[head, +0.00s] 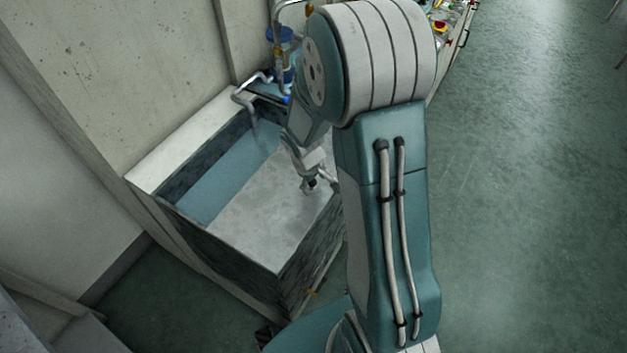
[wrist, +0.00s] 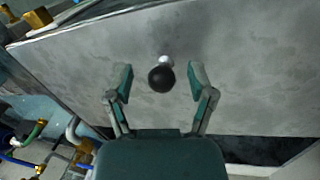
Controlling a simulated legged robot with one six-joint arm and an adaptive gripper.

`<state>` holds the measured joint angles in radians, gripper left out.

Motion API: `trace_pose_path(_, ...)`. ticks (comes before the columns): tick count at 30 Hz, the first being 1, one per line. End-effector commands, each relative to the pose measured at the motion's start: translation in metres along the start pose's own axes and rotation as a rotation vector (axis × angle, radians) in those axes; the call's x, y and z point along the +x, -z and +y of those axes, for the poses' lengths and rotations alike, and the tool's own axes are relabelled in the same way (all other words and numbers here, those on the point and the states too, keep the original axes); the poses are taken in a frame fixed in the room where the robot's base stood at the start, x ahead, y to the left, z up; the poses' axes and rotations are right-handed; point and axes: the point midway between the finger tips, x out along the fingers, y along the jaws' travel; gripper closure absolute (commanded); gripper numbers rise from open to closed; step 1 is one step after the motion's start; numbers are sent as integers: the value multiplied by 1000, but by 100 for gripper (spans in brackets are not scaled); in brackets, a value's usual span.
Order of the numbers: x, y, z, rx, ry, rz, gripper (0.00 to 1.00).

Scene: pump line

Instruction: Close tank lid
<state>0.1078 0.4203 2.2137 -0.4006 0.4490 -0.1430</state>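The tank (head: 230,265) is a dark-sided box against the wall in the head view. Its grey lid (head: 262,218) covers the right part of the top, and blue water (head: 232,178) shows in the open left part. In the wrist view the lid (wrist: 245,65) fills most of the picture, with a black ball knob (wrist: 161,79) on a pale metal stem. My gripper (wrist: 161,72) is open, one finger on each side of the knob, with visible gaps. In the head view my gripper (head: 311,184) is over the right part of the lid, partly behind my arm.
A bent metal pipe (head: 252,84) and a blue fitting (head: 281,45) stand at the tank's far end. Hoses and brass fittings (wrist: 38,135) show at lower left in the wrist view. The green floor (head: 520,200) to the right is clear.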

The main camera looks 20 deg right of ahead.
Motion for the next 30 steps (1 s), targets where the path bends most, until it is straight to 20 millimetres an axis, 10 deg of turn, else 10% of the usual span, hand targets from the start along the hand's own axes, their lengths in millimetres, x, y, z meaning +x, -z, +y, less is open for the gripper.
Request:
trace_pose_path(8,-10,2,1,1,-3,5,29)
trace_pose_path(30,-118,0,0,-1,0,0,29)
